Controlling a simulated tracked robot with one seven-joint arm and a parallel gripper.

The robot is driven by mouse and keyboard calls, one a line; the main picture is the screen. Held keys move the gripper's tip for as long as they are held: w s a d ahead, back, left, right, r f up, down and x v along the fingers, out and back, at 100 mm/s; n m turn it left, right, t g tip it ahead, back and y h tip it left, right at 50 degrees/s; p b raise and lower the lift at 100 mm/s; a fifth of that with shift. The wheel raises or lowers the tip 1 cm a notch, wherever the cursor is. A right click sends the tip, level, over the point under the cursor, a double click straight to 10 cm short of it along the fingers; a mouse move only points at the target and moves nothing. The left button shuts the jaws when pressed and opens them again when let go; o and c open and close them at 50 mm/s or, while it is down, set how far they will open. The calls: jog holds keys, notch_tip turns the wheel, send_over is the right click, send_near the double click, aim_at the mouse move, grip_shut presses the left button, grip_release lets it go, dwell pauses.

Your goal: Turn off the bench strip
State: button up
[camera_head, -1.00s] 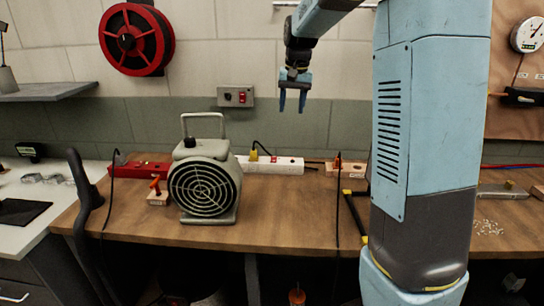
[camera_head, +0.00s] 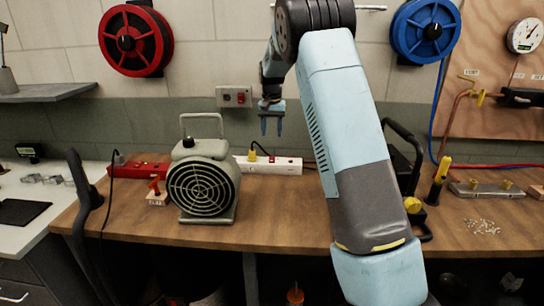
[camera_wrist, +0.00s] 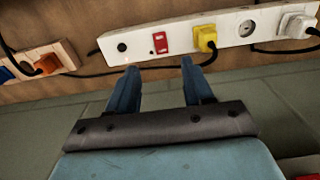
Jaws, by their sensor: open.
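The white bench strip (camera_head: 283,167) lies along the back of the wooden bench, right of the fan heater. In the wrist view the strip (camera_wrist: 175,43) runs across the top, with a red rocker switch (camera_wrist: 160,43), a yellow plug (camera_wrist: 205,38) to its right and a white plug (camera_wrist: 297,25) farther right. My gripper (camera_head: 272,126) is open and empty, in the air above the strip. In the wrist view its fingertips (camera_wrist: 160,66) point toward the switch, one on each side of it in the picture, apart from the strip. I cannot tell the switch's position.
A grey fan heater (camera_head: 203,182) stands left of the strip. My arm hides part of the bench.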

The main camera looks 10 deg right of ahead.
aim_at(272, 160)
notch_tip(272, 160, down, 11)
jog(key=shift+f, duration=0.1)
dwell(0.3)
grip_shut()
dwell(0.5)
